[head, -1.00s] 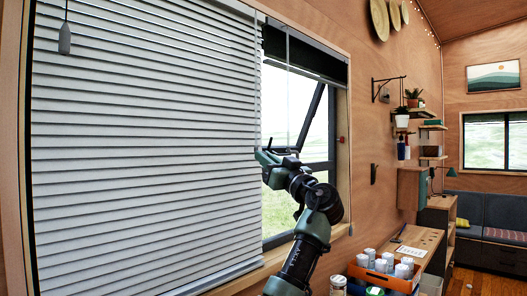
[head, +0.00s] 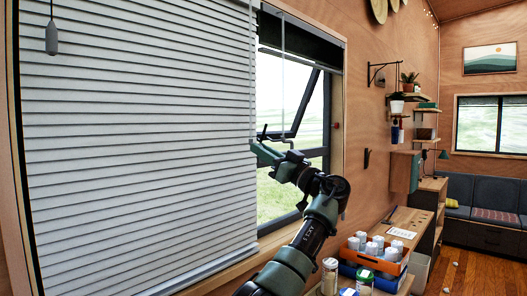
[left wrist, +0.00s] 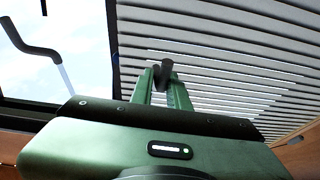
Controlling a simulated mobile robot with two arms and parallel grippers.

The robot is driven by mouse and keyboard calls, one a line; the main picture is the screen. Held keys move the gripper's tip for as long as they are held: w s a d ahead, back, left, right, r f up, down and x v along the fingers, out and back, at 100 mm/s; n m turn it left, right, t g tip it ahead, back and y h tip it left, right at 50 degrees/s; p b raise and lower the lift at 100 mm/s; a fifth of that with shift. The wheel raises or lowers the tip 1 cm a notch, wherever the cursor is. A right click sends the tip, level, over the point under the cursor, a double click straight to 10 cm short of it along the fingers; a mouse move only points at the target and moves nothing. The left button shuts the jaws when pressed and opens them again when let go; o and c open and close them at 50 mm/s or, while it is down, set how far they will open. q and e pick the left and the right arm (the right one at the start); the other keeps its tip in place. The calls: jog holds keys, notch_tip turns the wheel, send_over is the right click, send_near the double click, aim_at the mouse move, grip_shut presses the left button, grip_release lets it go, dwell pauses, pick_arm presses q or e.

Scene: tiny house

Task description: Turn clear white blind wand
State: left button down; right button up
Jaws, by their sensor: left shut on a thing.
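A thin clear white wand (head: 251,75) hangs along the right edge of the lowered white blind (head: 140,140) in the head view. My left gripper (head: 256,148) is at the wand's lower end, close to the blind's edge. In the left wrist view, its fingers (left wrist: 165,88) are shut on a short dark rod-like piece (left wrist: 165,70) that looks like the wand's end. The rest of the wand is hard to make out there. My right gripper is not in view.
Another thin rod (head: 283,75) hangs to the right; its dark crank shows in the left wrist view (left wrist: 30,48). An open window (head: 297,110) is behind the arm. An orange crate (head: 376,257) with white rolls is at lower right.

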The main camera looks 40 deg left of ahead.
pick_arm(q)
jog(key=shift+s, duration=0.1)
jog(key=c, duration=1.5)
grip_release()
jog(key=shift+a, duration=0.1)
jog(key=shift+s+a, duration=0.1)
jog(key=shift+s, duration=0.05)
jog(key=shift+d, duration=0.2)
jog(key=b+v, duration=0.3)
jog(key=v, duration=0.4)
jog(key=shift+d, duration=0.2)
